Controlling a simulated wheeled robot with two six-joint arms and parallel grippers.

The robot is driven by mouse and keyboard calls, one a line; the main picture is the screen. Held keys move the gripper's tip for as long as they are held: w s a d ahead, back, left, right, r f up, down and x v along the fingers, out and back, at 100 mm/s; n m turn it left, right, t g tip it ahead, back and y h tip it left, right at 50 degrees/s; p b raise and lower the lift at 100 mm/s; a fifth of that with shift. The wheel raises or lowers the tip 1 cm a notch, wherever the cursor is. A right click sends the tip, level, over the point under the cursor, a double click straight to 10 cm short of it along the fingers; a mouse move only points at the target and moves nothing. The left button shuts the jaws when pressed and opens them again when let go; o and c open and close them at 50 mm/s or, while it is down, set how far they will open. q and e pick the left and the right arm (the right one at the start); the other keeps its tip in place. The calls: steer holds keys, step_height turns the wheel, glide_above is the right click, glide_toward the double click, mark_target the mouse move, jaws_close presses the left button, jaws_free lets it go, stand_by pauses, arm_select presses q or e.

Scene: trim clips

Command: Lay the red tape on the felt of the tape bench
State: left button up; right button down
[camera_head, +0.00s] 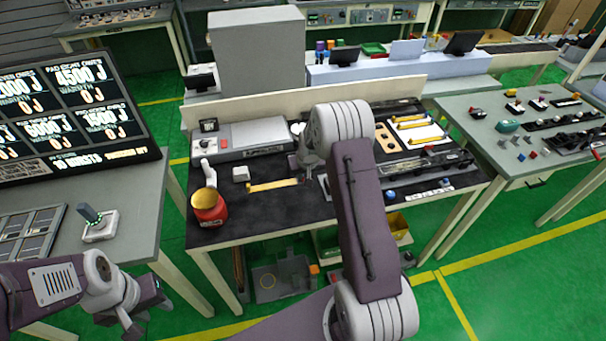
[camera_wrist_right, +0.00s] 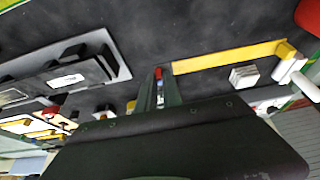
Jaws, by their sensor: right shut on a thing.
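The tape bench has a dark felt top (camera_head: 270,214), which fills much of the right wrist view (camera_wrist_right: 130,25). My right gripper (camera_wrist_right: 158,88) is low over the felt, its fingers shut on a small red piece, which I take for the red tape (camera_wrist_right: 158,72). Only a bit of red shows between the fingertips; the rest is hidden. In the head view my right arm covers most of this spot. A yellow strip (camera_head: 272,186) lies on the felt, its end beside the right fingertips. My left gripper (camera_head: 142,310) hangs at the lower left, away from the bench; its opening is unclear.
A red pot with a yellow top (camera_head: 209,207) stands at the bench's left edge, near a small white block (camera_head: 241,174). A grey device (camera_head: 240,138) stands at the back. Trays and yellow strips fill the right side (camera_head: 420,132). The front felt is clear.

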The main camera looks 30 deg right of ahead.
step_height(320, 180, down, 8)
steer(key=b, duration=0.5)
steer(key=shift+a+r, duration=0.1)
steer(key=shift+r, duration=0.15)
steer(key=c, duration=1.4)
jaws_free()
steer(key=shift+c, duration=0.2)
steer(key=b+v, duration=0.1)
steer(key=v, duration=0.8)
